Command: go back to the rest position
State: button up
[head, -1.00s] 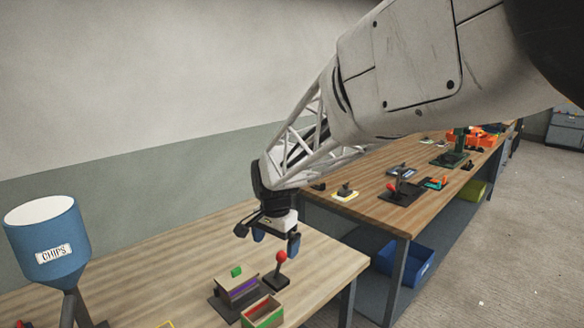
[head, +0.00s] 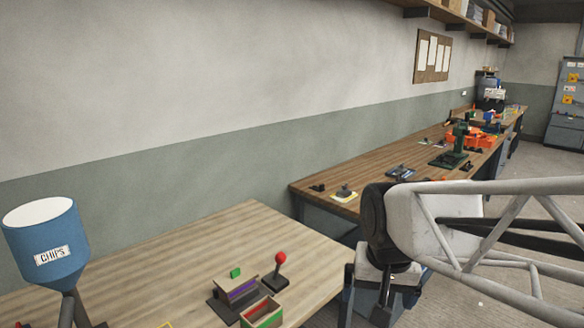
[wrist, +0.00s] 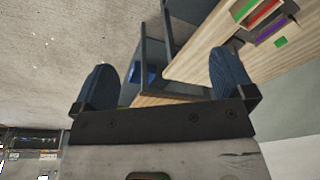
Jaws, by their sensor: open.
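My gripper shows in the wrist view (wrist: 160,88) with its two blue fingers wide apart and nothing between them. In the head view my gripper (head: 396,304) hangs off the right end of the near wooden table, partly cut off by the bottom edge. No object is held.
The near table (head: 180,262) bears a red-knobbed lever (head: 279,268), a small green block (head: 236,272), a dark slotted fixture (head: 230,297) and an open box (head: 262,312). A blue CHIPS hopper (head: 45,240) stands at left. A long bench (head: 345,200) runs behind. Concrete floor (wrist: 60,40) lies open.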

jog(key=s+d+f+n, duration=0.1)
jog(key=s+d+f, duration=0.1)
jog(key=s, duration=0.7)
jog(key=shift+d+n, duration=0.4)
jog(key=shift+d, duration=0.45)
